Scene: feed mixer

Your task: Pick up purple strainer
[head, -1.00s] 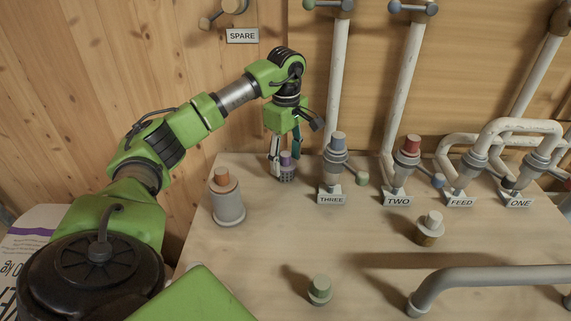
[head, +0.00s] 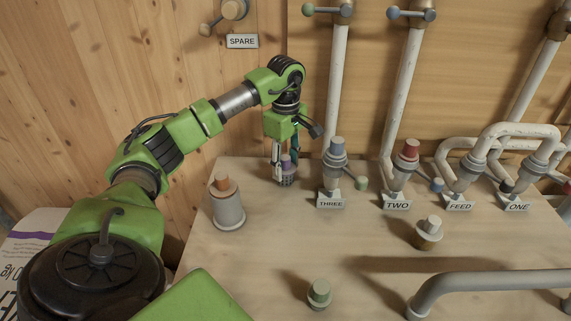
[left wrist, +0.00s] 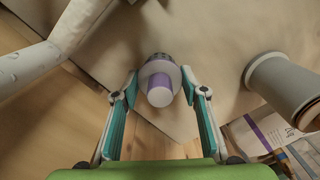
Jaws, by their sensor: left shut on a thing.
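In the left wrist view the purple strainer (left wrist: 160,82) sits between the two teal finger pads of the left gripper (left wrist: 160,88). The strainer appears upright and at table level; whether its base touches the table cannot be told. My right gripper is not in view.
A grey cylinder with an orange top (head: 227,204) stands left in front of the strainer. Pipe fitting THREE (head: 334,170) stands close to the right. A green-topped plug (head: 319,293) and a white-topped plug (head: 430,232) stand farther forward. The table (head: 270,245) between is clear.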

